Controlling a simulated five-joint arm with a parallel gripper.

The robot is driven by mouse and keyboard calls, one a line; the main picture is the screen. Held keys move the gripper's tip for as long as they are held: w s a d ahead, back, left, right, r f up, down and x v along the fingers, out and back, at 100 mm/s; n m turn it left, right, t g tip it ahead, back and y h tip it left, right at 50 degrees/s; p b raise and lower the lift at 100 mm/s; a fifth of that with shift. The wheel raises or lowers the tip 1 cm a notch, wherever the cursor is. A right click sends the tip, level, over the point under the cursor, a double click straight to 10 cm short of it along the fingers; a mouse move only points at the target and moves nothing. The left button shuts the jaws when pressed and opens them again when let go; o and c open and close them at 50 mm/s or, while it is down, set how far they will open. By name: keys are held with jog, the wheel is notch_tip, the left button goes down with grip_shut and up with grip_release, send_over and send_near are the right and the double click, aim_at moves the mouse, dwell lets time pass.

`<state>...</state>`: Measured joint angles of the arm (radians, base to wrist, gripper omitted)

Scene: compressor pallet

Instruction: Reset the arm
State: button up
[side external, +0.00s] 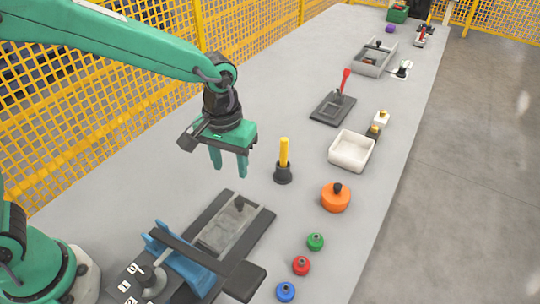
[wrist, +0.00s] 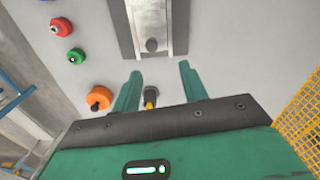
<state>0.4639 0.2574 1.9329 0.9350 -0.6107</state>
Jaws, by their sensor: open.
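My gripper (side external: 229,168) is green, points down and hangs above the grey table (side external: 365,225), left of a yellow-handled tool in a dark round holder (side external: 283,170). In the wrist view my gripper's two green fingers (wrist: 160,88) stand apart with nothing held between them. The yellow-handled tool (wrist: 150,97) shows beyond the palm edge, between the fingers in the picture, and is partly hidden by the palm.
A fixture with a grey plate (side external: 225,225) and blue bracket (side external: 190,265) is near the front. Green (side external: 315,242), red (side external: 301,265) and blue (side external: 286,291) knobs and an orange round part (side external: 336,197) stand right. A white bin (side external: 352,150) lies beyond. Yellow mesh fencing (side external: 130,120) runs along the left.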

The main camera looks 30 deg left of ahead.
jog(key=s+a+r+t, duration=0.2)
jog(key=s+a+r, duration=0.3)
jog(key=s+a, duration=0.2)
jog(key=s+a+r+m+t, duration=0.1)
jog(key=s+a+r+t, duration=0.2)
jog(key=s+a+r, duration=0.3)
jog(key=shift+s+a+m, duration=0.3)
jog(key=shift+s+a, duration=0.4)
jog(key=shift+a, duration=2)
jog(key=shift+r, duration=0.1)
